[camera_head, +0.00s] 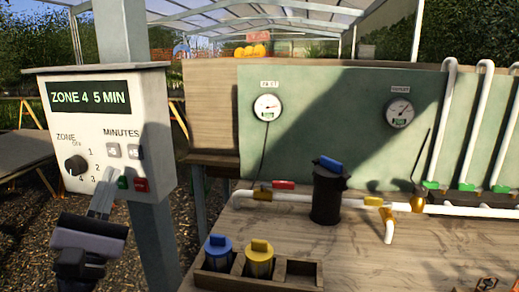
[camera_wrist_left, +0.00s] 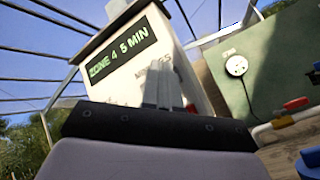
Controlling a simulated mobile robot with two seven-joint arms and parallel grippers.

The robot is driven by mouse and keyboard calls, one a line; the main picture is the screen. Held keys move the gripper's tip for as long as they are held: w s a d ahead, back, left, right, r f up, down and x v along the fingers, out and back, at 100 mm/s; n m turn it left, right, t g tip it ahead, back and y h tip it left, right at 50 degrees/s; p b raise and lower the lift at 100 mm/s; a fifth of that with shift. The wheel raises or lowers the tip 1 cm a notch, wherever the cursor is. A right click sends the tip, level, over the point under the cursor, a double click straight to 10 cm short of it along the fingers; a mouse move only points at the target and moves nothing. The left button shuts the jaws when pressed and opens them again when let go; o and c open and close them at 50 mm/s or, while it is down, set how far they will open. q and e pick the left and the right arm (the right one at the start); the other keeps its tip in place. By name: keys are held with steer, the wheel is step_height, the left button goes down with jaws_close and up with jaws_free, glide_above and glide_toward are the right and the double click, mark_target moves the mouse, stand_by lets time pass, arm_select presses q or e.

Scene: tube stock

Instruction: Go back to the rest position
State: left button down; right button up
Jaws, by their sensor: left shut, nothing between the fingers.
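My left gripper (camera_head: 106,183) is shut and empty in the head view, in front of the lower part of a white control box. The control box (camera_head: 45,128) is on a grey post, and its display (camera_head: 90,97) reads "ZONE 4 5 MIN". Its zone knob (camera_head: 75,165) is at the left of the panel. A green button (camera_head: 123,183) and a red button (camera_head: 141,185) are just right of my fingertips; I cannot tell if they touch the panel. The left wrist view shows the shut fingers (camera_wrist_left: 172,92) before the same box. My right gripper is in neither view.
A wooden bench (camera_head: 355,262) fills the right. It carries a dark canister (camera_head: 326,197) with a blue top, white pipes (camera_head: 465,120), and a wooden rack (camera_head: 300,284) with a blue-capped and a yellow-capped container. Two gauges hang on the green board (camera_head: 330,90) behind.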

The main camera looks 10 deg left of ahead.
arm_select(q)
steer(key=s+d+f+m+g+h, duration=0.25)
steer(key=d+f+m+g, duration=0.3)
steer(key=f+m, duration=0.45)
steer(key=s+d+f+m+g+h, duration=0.25)
steer(key=d+f+m+g, duration=0.35)
steer(key=f+m, duration=0.4)
steer(key=s+a+f+m+g+y, duration=0.35)
steer(key=s+f+g, duration=0.25)
steer(key=s+f, duration=0.25)
steer(key=s+a+f+m+g+y, duration=0.25)
steer(key=s+f+m+g, duration=0.3)
steer(key=s+f, duration=0.3)
steer(key=w+d+f+t+h+p, duration=0.2)
steer(key=w+f+t, duration=0.3)
steer(key=f+t, duration=0.1)
steer(key=shift+w+d+t+p, duration=0.3)
steer(key=shift+d+t, duration=0.1)
